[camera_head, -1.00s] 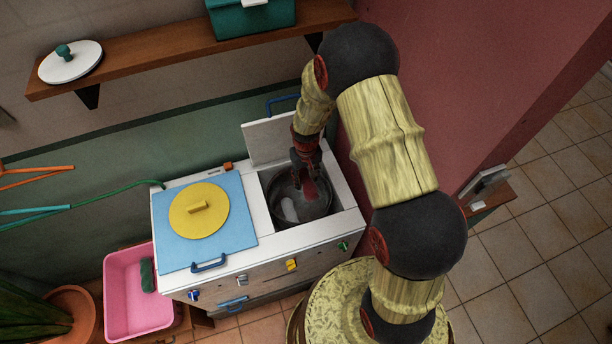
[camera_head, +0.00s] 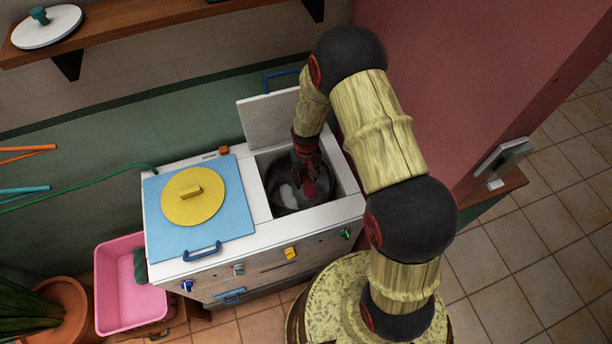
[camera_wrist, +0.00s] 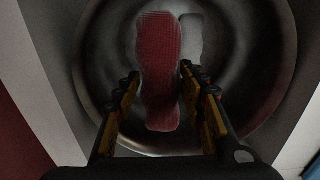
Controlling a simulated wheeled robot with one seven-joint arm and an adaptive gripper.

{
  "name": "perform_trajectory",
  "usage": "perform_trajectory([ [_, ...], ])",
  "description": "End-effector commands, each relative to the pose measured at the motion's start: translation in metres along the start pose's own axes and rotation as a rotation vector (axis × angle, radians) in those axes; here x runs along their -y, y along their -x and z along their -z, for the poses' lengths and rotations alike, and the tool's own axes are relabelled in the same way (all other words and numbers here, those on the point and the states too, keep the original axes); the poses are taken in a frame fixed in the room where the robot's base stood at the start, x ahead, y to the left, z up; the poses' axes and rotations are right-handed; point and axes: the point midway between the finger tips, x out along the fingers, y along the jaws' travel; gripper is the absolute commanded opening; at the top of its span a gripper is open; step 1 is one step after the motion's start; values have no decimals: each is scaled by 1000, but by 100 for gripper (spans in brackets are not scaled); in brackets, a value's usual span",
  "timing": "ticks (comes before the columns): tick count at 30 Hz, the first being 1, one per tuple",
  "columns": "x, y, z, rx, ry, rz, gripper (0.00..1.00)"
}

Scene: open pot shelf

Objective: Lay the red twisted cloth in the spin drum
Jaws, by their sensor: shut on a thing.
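The red twisted cloth (camera_wrist: 158,60) lies lengthwise between my gripper's (camera_wrist: 160,76) two fingers in the wrist view, and my gripper is shut on it. The spin drum (camera_wrist: 262,75) is a round, dark metal tub behind the cloth. In the head view my gripper (camera_head: 305,172) reaches down into the drum (camera_head: 284,203) at the right of the washer, and the cloth (camera_head: 311,190) shows dimly below the fingers. Whether the cloth touches the drum floor I cannot tell.
A pale oblong piece (camera_wrist: 191,38) is in the drum beside the cloth. The drum's white lid (camera_head: 270,122) stands open behind it. A blue lid with a yellow disc (camera_head: 188,215) covers the washer's left side. A red wall (camera_head: 450,70) rises at the right.

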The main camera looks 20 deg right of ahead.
Motion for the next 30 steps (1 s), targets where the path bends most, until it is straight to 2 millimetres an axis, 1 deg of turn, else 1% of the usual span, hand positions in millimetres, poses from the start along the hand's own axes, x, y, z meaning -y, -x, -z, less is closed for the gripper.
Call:
perform_trajectory([
  [1,0,-9,0,0,0,0,10],
  [30,0,-114,1,-1,0,0,10],
])
